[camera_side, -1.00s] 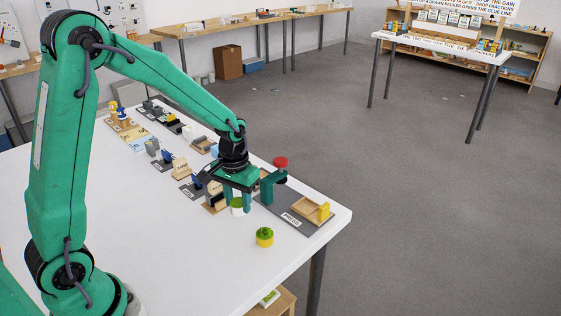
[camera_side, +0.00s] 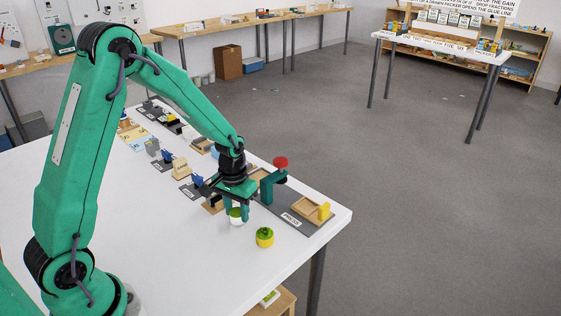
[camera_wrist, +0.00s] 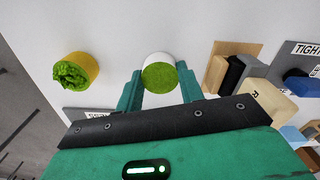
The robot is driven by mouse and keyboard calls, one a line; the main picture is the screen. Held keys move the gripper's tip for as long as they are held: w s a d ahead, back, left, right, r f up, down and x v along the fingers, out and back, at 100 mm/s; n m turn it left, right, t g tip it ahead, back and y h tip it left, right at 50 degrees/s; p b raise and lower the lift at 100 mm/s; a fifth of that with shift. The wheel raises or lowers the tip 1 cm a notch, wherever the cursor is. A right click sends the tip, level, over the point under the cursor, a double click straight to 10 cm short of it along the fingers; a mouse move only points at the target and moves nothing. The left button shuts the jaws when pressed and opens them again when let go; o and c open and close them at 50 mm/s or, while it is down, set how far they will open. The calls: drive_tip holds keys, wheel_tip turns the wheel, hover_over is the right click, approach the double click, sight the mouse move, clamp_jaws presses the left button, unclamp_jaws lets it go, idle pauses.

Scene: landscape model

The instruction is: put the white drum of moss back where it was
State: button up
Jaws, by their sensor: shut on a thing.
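The white drum of moss (camera_side: 236,221), a small white cylinder with a green top, is between the fingers of my gripper (camera_side: 236,214) at the table's front part. My gripper is shut on it. In the wrist view the drum (camera_wrist: 158,58) sits upright between the two green fingertips (camera_wrist: 160,82), its mossy top facing the camera. I cannot tell whether its base touches the table. A yellow drum of moss (camera_side: 264,238) stands on the table to the right of it and also shows at left in the wrist view (camera_wrist: 76,70).
The grey press board (camera_side: 285,204) with a wooden tray (camera_side: 304,208) and red-knobbed post (camera_side: 280,163) lies right of my gripper. Labelled blocks and small stations (camera_side: 180,167) line the table behind. The white table top (camera_side: 170,235) is clear at front left.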

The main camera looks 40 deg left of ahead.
sight(237, 212)
drive_tip(key=shift+f, duration=0.1)
drive_tip(key=o, duration=1)
wheel_tip(237, 212, up, 12)
drive_tip(key=shift+r, duration=0.15)
idle(0.4)
idle(0.5)
